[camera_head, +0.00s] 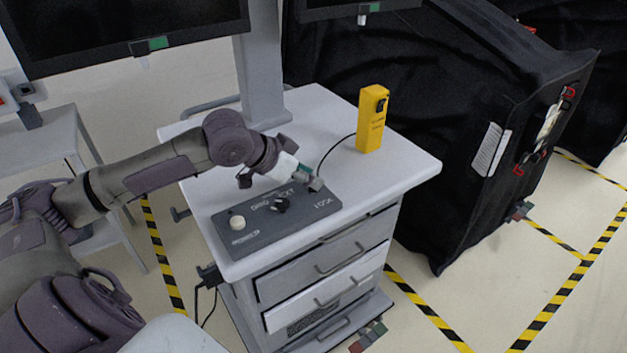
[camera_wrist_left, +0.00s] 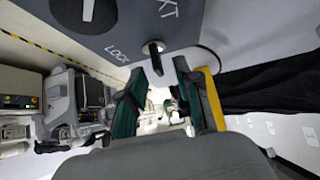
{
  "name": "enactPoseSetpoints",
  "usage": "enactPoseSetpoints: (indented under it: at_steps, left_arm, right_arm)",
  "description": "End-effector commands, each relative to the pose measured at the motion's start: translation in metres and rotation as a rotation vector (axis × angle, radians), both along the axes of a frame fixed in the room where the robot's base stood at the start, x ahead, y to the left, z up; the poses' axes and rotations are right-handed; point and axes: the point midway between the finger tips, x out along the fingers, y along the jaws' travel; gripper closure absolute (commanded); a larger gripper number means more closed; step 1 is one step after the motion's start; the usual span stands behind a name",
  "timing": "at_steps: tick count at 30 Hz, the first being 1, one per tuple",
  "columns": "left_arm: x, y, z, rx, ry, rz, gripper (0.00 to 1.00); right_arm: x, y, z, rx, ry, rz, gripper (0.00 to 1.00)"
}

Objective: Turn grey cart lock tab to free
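The grey cart (camera_head: 412,172) has a white top with a dark grey control panel (camera_head: 300,222) near its front edge. In the left wrist view, a small dark lock tab (camera_wrist_left: 153,48) stands on the panel beside the word LOCK. My left gripper (camera_head: 309,180) is over the panel's right end in the head view. In the left wrist view its two green-padded fingers (camera_wrist_left: 160,72) are apart, with the tab in line with the gap, near the fingertips. Contact cannot be told. The tab is hard to make out in the head view. My right gripper is not in view.
A dark rotary knob (camera_head: 280,204) and a cream button (camera_head: 237,222) sit on the same panel. A yellow handset (camera_head: 372,120) with a black cable stands behind the gripper. A monitor post (camera_head: 260,70) rises at the back. A black-covered cart (camera_head: 450,110) stands to the right.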

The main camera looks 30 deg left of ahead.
Motion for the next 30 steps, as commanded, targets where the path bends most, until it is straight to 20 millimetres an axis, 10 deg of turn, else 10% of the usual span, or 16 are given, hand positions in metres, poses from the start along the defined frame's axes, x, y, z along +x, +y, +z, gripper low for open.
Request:
enactPoseSetpoints:
  at_steps: [15,22,30]
  left_arm:
    - [0.0138,-0.006,-0.0166,0.001,0.002,0.0,0.67]
    - [0.0137,-0.0059,-0.0166,0.001,0.002,0.0,1.0]
    - [0.0136,-0.006,-0.0162,0.001,0.002,0.003,1.0]
  right_arm:
    - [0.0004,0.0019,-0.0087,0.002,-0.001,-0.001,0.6]
    - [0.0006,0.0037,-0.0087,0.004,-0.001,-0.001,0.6]
    - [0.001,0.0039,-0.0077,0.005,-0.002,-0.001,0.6]
